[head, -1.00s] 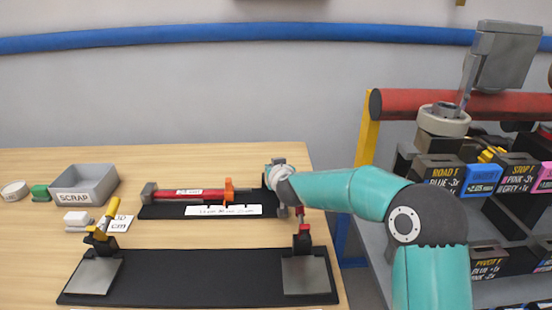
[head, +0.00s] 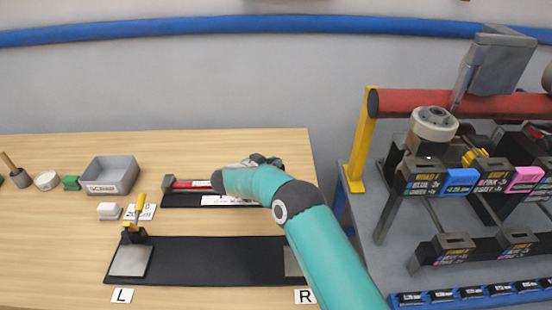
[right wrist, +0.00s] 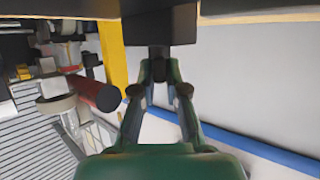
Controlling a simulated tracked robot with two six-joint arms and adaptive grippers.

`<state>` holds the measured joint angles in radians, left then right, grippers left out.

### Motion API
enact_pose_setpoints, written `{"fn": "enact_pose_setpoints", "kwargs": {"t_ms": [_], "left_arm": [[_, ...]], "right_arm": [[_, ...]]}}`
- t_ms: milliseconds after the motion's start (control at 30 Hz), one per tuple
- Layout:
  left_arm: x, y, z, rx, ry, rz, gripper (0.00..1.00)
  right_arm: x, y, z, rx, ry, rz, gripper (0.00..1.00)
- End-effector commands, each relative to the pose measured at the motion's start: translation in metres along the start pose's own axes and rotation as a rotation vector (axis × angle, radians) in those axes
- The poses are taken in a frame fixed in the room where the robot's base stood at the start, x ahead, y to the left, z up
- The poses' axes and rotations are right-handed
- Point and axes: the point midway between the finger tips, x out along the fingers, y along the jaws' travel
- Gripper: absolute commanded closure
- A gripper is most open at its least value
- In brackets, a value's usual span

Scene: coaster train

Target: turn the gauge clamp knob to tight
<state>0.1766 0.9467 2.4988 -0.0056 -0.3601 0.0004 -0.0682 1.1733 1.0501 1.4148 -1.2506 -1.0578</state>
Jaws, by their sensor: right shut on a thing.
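The gauge (head: 196,184) lies near the back of the bench on a black base with a red bar and a white scale strip. My right arm covers its right part, so its orange piece is hidden. My right gripper (head: 264,160) is at the gauge's right end, mostly hidden by my arm. In the right wrist view my right gripper (right wrist: 159,75) has its fingertips shut on a small dark piece, seemingly the clamp knob (right wrist: 157,53), under a dark block (right wrist: 157,24). Which way the knob is turned cannot be told. My left gripper is out of view.
A rack with labelled bins (head: 424,180) stands right, with a yellow post (head: 360,150).

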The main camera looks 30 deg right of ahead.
Motion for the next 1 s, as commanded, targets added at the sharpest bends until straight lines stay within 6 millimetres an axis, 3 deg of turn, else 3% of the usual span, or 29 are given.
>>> {"fn": "enact_pose_setpoints", "kwargs": {"t_ms": [733,767,900,1000], "left_arm": [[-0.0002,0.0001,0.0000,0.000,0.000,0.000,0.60],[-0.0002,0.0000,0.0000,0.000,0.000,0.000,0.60],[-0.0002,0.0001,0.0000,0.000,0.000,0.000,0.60],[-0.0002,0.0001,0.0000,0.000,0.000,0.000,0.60]], "right_arm": [[0.0031,0.0037,-0.0035,0.044,0.003,0.104,1.00],[0.0031,0.0037,-0.0035,0.044,0.003,0.104,0.86],[0.0024,0.0026,-0.0030,0.043,0.002,0.101,0.63],[0.0014,0.0016,-0.0022,0.042,0.001,0.098,0.62]]}}
